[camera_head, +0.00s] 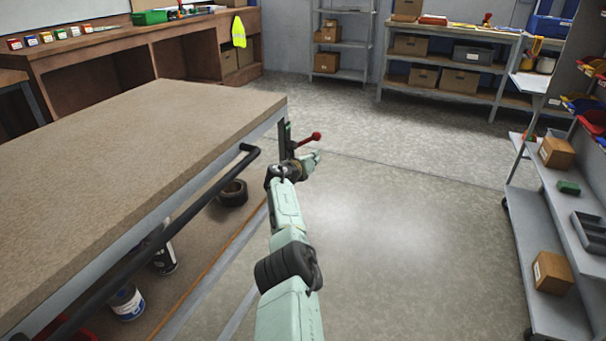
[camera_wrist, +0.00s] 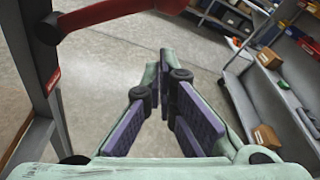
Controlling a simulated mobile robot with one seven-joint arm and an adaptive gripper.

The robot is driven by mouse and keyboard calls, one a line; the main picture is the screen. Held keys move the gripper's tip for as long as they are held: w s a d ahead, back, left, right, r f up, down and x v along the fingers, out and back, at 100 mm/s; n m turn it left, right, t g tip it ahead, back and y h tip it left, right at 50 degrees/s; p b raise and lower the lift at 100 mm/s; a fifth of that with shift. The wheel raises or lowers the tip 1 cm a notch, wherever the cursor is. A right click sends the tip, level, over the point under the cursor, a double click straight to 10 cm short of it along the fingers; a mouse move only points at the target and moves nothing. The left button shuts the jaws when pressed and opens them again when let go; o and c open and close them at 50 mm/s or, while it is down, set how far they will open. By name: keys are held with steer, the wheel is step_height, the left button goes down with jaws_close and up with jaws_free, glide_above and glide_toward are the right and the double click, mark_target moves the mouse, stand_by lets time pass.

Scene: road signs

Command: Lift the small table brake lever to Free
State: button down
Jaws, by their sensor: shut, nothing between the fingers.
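The brake lever (camera_head: 311,138) is a red bar with a round knob, on a dark upright plate (camera_head: 285,135) at the near table's right corner. It slants slightly up to the right, and the plate has a green mark above. In the wrist view the red lever (camera_wrist: 105,13) crosses the top left from a dark pivot (camera_wrist: 48,29), with a red mark (camera_wrist: 53,80) below the pivot. My gripper (camera_head: 316,158) is just below the lever in the head view. In the wrist view its purple-padded fingers (camera_wrist: 160,70) are shut and empty, apart from the lever.
The table (camera_head: 130,140) fills the left, with a black rail (camera_head: 190,205) along its side and cans (camera_head: 127,302) below. A grey shelf cart (camera_head: 535,215) with boxes stands at the right. The floor between them is clear.

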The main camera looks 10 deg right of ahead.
steer(key=f+p+v, duration=0.1)
steer(key=p+v, duration=0.3)
steer(key=v, duration=0.6)
steer(key=shift+s, duration=0.45)
